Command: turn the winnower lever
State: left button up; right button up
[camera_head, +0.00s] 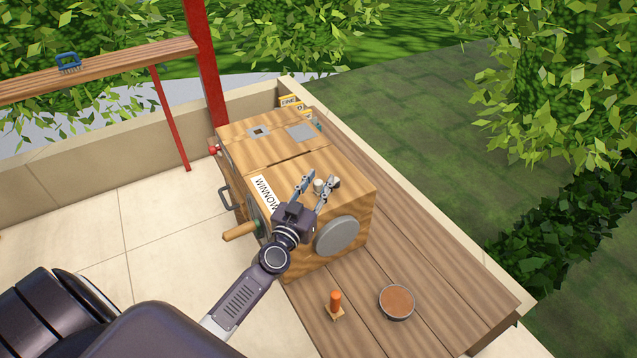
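The winnower (345,185) is a wooden box with a partly covered "WINNOW" label, standing on the plank table. My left gripper (320,180) is over its top near the front, with its two fingers spread apart. A small pale knob (319,186) on the top shows between the fingers; it may be the lever, and I cannot tell whether the fingers touch it. A wooden crank handle (239,232) sticks out from the left side, partly behind my gripper. A grey round disc (338,236) is on the front face. My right gripper is not in view.
A round bowl of brown stuff (397,302) and an orange-handled tool (335,305) stand on the table (460,292) in front of the winnower. A red post (205,70) rises behind it. A low wall (85,160) runs behind the tiled floor.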

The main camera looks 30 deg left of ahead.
pick_arm(q)
jog(key=shift+o, duration=0.2)
jog(key=shift+s+f, duration=0.1)
jog(key=shift+s+f, duration=0.1)
jog(key=shift+s, duration=0.2)
jog(key=s+d, duration=0.1)
jog(key=s, duration=1)
jog(key=shift+d, duration=0.25)
jog(key=shift+s, duration=0.1)
